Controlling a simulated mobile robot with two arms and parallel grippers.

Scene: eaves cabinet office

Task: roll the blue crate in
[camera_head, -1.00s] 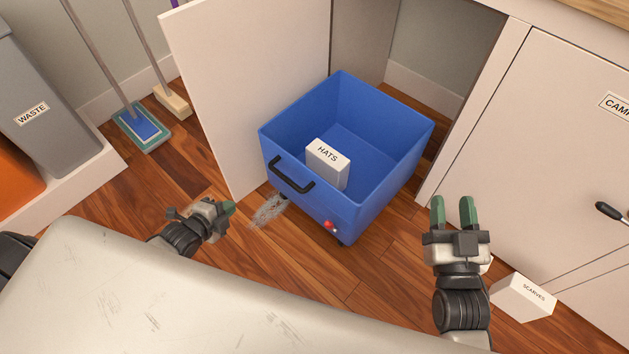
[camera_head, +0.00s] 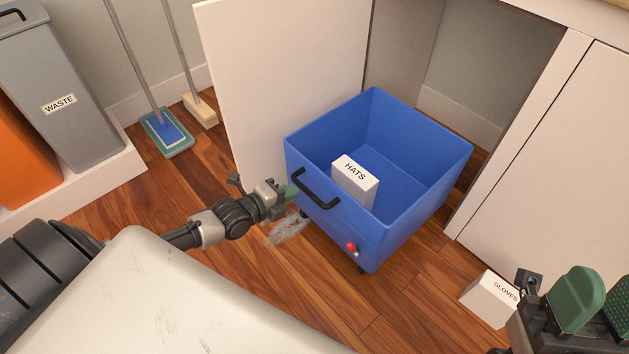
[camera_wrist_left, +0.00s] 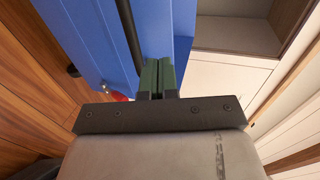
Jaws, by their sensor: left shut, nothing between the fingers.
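The blue crate (camera_head: 375,222) stands on the wooden floor at the cabinet opening, its front end sticking out. It has a black handle (camera_head: 315,190), a red knob (camera_head: 351,247) low on its front, and small wheels beneath. A white box labelled HATS (camera_head: 355,182) is inside it. My left gripper (camera_head: 291,191) is shut and empty at the crate's front, left of the handle. In the left wrist view its green fingertips (camera_wrist_left: 157,76) meet the blue front beside the handle; contact is unclear. My right gripper (camera_head: 598,300) is open and empty at lower right.
An open white door (camera_head: 285,85) stands left of the crate. A white box labelled GLOVES (camera_head: 488,298) lies on the floor at right. A grey waste bin (camera_head: 75,120), an orange bin (camera_head: 25,160) and a blue mop (camera_head: 166,133) are at left. A grey smudge (camera_head: 287,230) marks the floor.

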